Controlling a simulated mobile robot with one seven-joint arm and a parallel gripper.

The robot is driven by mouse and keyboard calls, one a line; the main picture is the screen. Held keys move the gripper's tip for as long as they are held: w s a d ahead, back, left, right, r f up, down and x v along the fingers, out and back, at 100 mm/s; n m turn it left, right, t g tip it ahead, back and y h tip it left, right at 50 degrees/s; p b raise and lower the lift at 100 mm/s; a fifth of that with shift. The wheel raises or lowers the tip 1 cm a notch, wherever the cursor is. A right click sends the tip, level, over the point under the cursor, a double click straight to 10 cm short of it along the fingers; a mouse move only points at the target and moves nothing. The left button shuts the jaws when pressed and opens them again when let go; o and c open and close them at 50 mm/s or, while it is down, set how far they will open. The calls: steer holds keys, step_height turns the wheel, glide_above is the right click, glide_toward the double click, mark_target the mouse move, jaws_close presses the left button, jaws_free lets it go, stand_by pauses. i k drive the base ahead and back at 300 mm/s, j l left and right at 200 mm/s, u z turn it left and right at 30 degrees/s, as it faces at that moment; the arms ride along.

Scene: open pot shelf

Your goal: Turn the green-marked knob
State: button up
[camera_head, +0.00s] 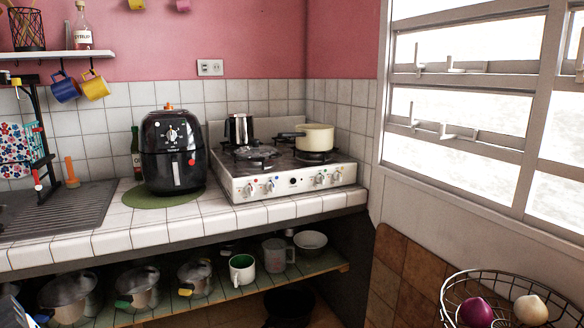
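The stove (287,178) stands on the white tiled counter, with a row of small silver knobs on its white front panel. Two knobs sit on the left side, the left one (248,189) and its neighbour (269,186). Two more sit on the right side, one knob (320,179) and the rightmost knob (337,176). Small coloured dots show near the knobs, but they are too small for me to tell which one is green.
A cream pot (316,137) and a metal pot (239,129) stand on the stove. A black air fryer (172,152) stands left of it. Several pots and cups sit on the shelf below. A wire basket (447,300) is at lower right.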

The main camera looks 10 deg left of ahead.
mark_target(320, 178)
steer(key=i+j+z, duration=0.15)
steer(key=i+z, duration=0.2)
steer(key=i, duration=0.15)
steer(key=i+j+z, duration=0.3)
steer(key=i, duration=0.15)
steer(key=i+j+z, duration=0.35)
steer(key=i+j, duration=0.1)
